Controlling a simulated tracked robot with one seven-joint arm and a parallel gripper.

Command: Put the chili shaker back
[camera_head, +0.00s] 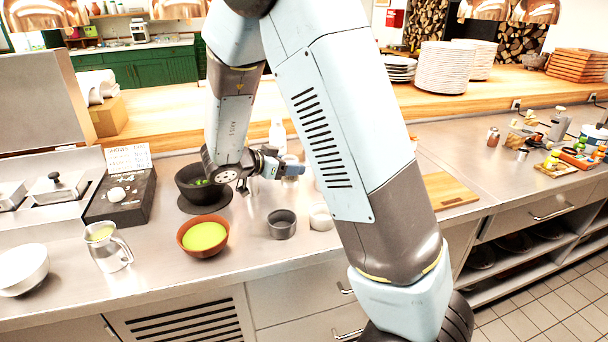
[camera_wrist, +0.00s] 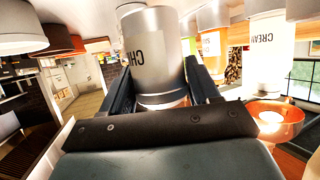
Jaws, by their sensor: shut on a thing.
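The chili shaker (camera_wrist: 160,45) is a silver cylinder with dark lettering, of which "CHI" can be read in the wrist view. That view is upside down, with the counter along its top. My gripper (camera_wrist: 163,80) is shut on the shaker, one dark finger on each side of it. In the head view my gripper (camera_head: 280,168) is low over the counter, just right of the black bowl (camera_head: 205,185). The shaker is mostly hidden there, and I cannot tell whether it touches the counter.
A cream bottle (camera_wrist: 267,50) and an orange-labelled container (camera_wrist: 211,43) stand near the shaker. A green-filled bowl (camera_head: 203,236), a grey tin (camera_head: 282,224) and a metal jug (camera_head: 108,246) stand nearer the front. A cutting board (camera_head: 447,191) lies to the right. My arm hides part of the counter.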

